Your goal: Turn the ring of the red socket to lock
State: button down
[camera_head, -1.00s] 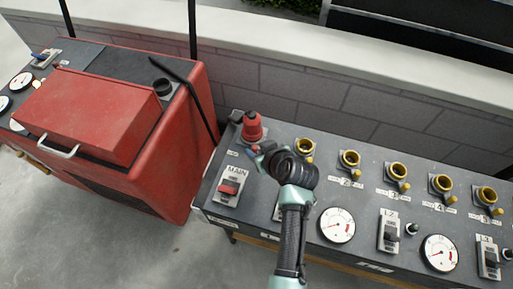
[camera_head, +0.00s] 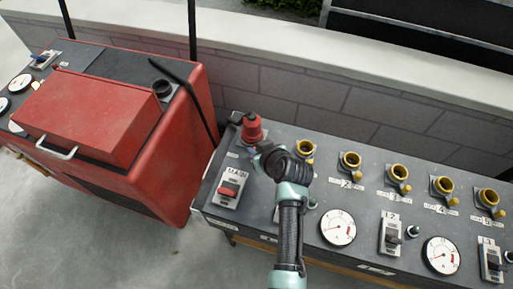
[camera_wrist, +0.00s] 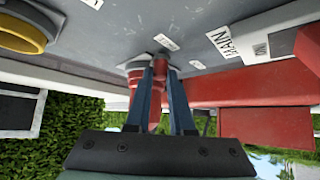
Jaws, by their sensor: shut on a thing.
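The red socket (camera_head: 252,130) stands at the left end of the grey panel (camera_head: 300,222), left of the row of yellow sockets. My gripper (camera_head: 257,151) is at the near side of its base. In the wrist view, my two blue fingers (camera_wrist: 165,75) are shut on a small red part at the base of the socket, which looks like the ring's handle. The red socket body (camera_wrist: 134,84) shows beside the left finger and is partly hidden by it. The ring itself is mostly hidden, so its turn cannot be read.
Several yellow sockets (camera_head: 351,159) stand in a row to the right. A red MAIN switch (camera_head: 229,189) is just in front of the red socket. Gauges (camera_head: 338,227) and switches line the front edge. A red generator-like box (camera_head: 100,110) stands left, a block wall behind.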

jog(key=shift+a+r+p, duration=0.1)
jog(key=shift+a+p, duration=0.05)
jog(key=shift+p, duration=0.15)
jog(key=shift+s+a+r+m+h+p, duration=0.1)
jog(key=shift+a+m+h+p, duration=0.4)
jog(key=shift+m+h+p, duration=0.3)
jog(key=a+m+h+p, duration=0.1)
jog(key=m, duration=0.1)
jog(key=shift+a+m+t+h+p, duration=0.35)
jog(key=shift+m+t+h, duration=0.05)
jog(key=m+h+b, duration=0.1)
jog(key=w+a+m+h+b, duration=0.1)
jog(key=shift+a+f+m, duration=0.25)
jog(key=shift+f+m, duration=0.1)
jog(key=shift+m, duration=0.05)
jog(key=shift+w+a+m+h+b, duration=0.25)
jog(key=shift+a+m+h+b, duration=0.15)
jog(key=shift+m+h+b, duration=0.55)
jog(key=shift+w+a+r+m+g+b, duration=0.2)
jog(key=shift+m+g+b, duration=0.25)
jog(key=shift+b, duration=0.4)
jog(key=shift+h, duration=0.25)
jog(key=c, duration=0.8)
grip_release()
